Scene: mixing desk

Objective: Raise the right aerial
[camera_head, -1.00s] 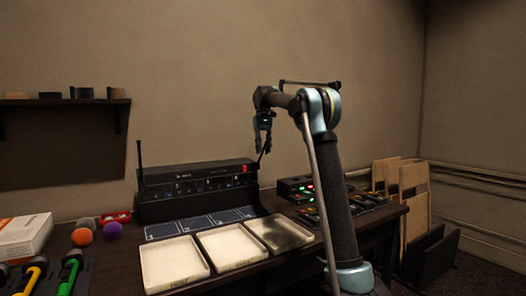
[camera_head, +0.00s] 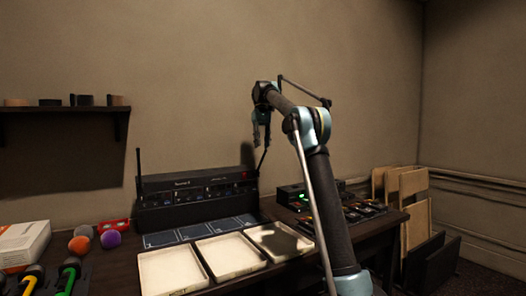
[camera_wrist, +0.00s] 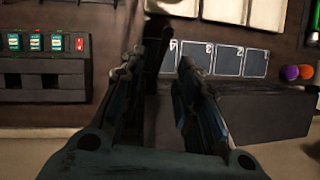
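The black receiver (camera_head: 198,190) stands at the back of the desk. Its left aerial (camera_head: 139,170) is upright at its left end. The right aerial (camera_head: 262,161) leans up to the right from its right end. My gripper (camera_head: 261,144) hangs fingers down above that end, its fingertips close to the right aerial's upper part; contact cannot be told. In the wrist view my gripper (camera_wrist: 159,58) is open, its fingers apart. A dark strip shows between them; whether it is the aerial or shadow is unclear. The receiver's top (camera_wrist: 250,118) lies right of the fingers there.
Three shallow trays (camera_head: 228,277) lie in front of the receiver, behind them a numbered dark mat (camera_head: 200,229). Several balls (camera_head: 110,239) and a white box (camera_head: 22,245) are at left. A wall shelf (camera_head: 60,109) is up left.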

